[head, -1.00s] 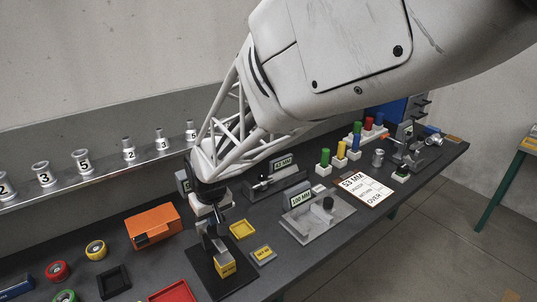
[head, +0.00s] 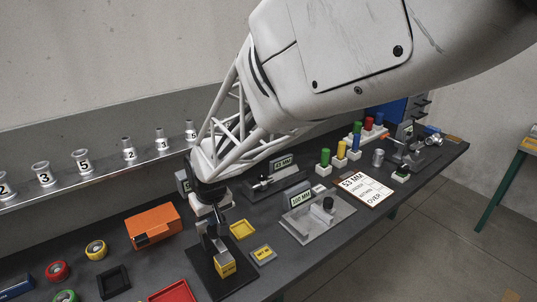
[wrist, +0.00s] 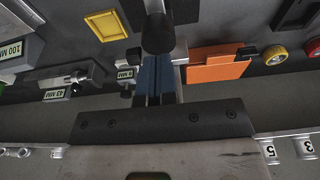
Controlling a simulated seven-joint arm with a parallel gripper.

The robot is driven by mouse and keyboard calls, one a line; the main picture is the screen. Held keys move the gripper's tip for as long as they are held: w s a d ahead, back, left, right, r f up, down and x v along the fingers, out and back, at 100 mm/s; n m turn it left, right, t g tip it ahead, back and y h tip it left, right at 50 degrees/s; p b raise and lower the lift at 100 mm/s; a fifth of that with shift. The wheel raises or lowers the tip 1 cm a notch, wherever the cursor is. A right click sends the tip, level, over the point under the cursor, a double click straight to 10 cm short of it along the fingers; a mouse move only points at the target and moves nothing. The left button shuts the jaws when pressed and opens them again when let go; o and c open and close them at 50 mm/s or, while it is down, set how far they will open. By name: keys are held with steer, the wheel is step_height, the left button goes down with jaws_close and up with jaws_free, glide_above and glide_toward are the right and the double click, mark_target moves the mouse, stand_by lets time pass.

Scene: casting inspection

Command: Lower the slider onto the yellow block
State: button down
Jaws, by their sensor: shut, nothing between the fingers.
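The yellow block (head: 226,266) stands on a dark base plate (head: 205,280) at the front of the bench in the head view. A grey and dark upright gauge part (head: 217,246), which seems to be the slider, is just above the block. Whether they touch is too small to tell. My gripper (head: 210,229) points down at the top of this gauge, shut and empty. In the wrist view a dark round part (wrist: 158,35) of the gauge lies just beyond my gripper (wrist: 155,78). The yellow block cannot be made out there.
An orange box (head: 153,226) stands left of the gauge, and a yellow tray (head: 242,229) and a small labelled block (head: 263,255) to its right. A red tray (head: 172,292) is close at the left. The 100 MM fixture (head: 318,220) stands farther right.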

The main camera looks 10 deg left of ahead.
mark_target(214, 229)
steer(key=shift+f, duration=0.15)
stand_by(0.3)
steer(key=shift+f, duration=2.55)
stand_by(1.3)
steer(key=shift+r, duration=0.5)
steer(key=shift+r, duration=0.3)
steer(key=shift+r, duration=0.1)
stand_by(0.4)
steer(key=shift+r, duration=3.4)
